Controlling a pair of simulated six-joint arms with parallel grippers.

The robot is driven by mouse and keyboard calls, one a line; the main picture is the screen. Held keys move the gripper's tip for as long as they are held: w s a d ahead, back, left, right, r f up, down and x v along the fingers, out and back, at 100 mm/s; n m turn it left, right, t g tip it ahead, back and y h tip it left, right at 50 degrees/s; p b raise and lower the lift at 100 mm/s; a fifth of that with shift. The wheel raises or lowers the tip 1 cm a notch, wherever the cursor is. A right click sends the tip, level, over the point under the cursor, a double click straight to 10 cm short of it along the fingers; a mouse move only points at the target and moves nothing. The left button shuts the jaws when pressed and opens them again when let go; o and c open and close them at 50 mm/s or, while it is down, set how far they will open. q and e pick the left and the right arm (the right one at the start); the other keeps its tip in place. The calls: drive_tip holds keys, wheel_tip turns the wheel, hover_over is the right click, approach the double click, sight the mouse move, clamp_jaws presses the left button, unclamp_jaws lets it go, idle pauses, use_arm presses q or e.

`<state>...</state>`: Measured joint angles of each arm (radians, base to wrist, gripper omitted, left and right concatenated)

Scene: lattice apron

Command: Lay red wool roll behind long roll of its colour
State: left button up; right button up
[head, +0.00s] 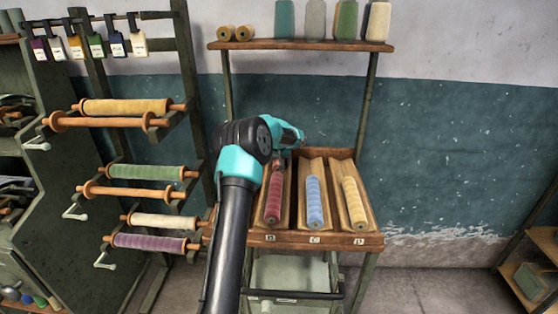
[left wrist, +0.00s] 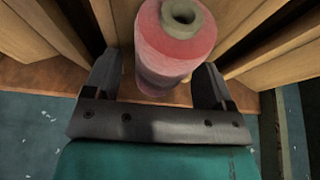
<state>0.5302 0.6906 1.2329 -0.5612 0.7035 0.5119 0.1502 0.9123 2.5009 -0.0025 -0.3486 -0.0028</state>
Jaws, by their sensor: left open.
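The long red roll (head: 273,200) lies in the left trough of the wooden tray (head: 315,240). A short bit of red wool (head: 279,163) shows just behind it, partly hidden under my left gripper (head: 281,154). In the left wrist view a red wool roll (left wrist: 175,45) with a grey hollow core sits between the two fingers of my left gripper (left wrist: 158,82). The fingers are open, one on each side of the roll, with a small gap showing. My right gripper is not in view.
A blue roll (head: 315,201) and a yellow roll (head: 354,202) lie in the neighbouring troughs. A shelf (head: 300,45) with several spools is above. A rack of rollers (head: 140,172) stands at left. Free wall is at right.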

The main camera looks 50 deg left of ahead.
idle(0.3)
use_arm(q)
drive_tip(key=shift+s+a+r, duration=0.1)
drive_tip(key=shift+r, duration=0.2)
drive_tip(key=v, duration=1.2)
drive_tip(key=shift+r, duration=0.15)
